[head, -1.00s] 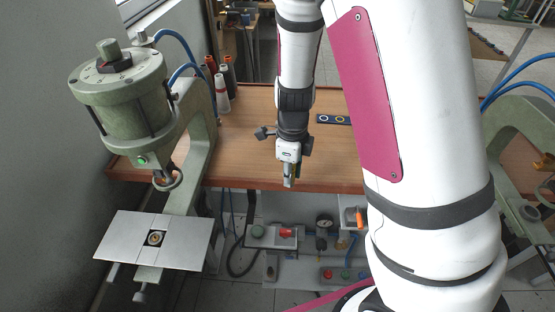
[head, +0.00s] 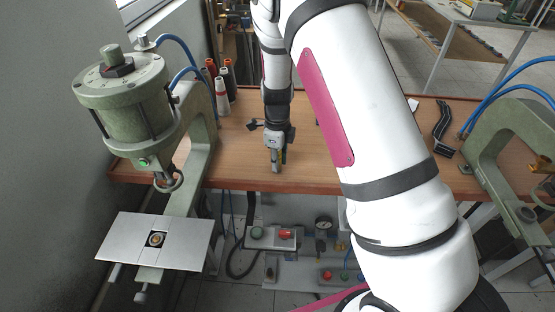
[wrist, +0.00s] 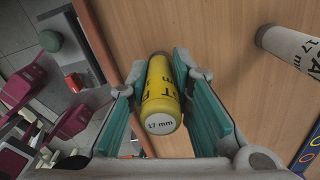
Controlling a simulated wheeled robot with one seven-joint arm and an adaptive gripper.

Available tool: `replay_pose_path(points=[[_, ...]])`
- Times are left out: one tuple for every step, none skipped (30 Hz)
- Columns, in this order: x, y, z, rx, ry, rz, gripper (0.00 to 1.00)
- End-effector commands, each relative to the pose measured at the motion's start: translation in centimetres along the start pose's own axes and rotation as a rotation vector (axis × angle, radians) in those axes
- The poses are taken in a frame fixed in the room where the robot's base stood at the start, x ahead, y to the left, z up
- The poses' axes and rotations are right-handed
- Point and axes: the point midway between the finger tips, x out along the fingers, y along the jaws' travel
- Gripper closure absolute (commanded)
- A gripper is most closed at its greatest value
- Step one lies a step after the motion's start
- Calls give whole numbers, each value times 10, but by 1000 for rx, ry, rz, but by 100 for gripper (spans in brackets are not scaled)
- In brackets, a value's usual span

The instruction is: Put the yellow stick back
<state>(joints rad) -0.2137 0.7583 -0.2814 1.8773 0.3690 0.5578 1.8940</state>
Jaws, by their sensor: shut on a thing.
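The yellow stick (wrist: 160,95), marked "17 mm" on its pale end, is between the teal finger pads of my gripper (wrist: 157,78) in the wrist view. The gripper is shut on it. In the head view my gripper (head: 277,162) points down near the front edge of the wooden table (head: 225,168); the stick hardly shows there. In the wrist view a white stick (wrist: 288,46) with dark lettering lies apart from the gripper at the upper right. A blue strip with coloured rings (wrist: 312,152) shows at the right edge.
A green pneumatic press (head: 130,105) stands at the left, and another (head: 510,140) at the right. Several red, white and black spools (head: 222,92) stand at the table's back left. A black strap (head: 442,125) lies at the right. Control boxes (head: 270,237) sit below the table.

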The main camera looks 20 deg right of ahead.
Motion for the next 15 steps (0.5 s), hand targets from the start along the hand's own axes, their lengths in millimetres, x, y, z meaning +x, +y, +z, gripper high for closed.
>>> replay_pose_path(points=[[0, 0, 0, 0, -1, -1, 100], [0, 0, 0, 0, -1, -1, 100], [0, 0, 0, 0, -1, -1, 100], [0, 0, 0, 0, -1, -1, 100], [0, 0, 0, 0, -1, -1, 100], [0, 0, 0, 0, -1, -1, 100], [1, 0, 0, 0, 0, 0, 100], [2, 0, 0, 0, 0, 0, 100], [3, 0, 1, -1, 0, 0, 100], [3, 0, 0, -1, 0, 0, 75], [3, 0, 0, -1, 0, 0, 68], [3, 0, 0, -1, 0, 0, 60], [3, 0, 0, -1, 0, 0, 60], [3, 0, 0, -1, 0, 0, 60], [3, 0, 0, -1, -1, 0, 60]])
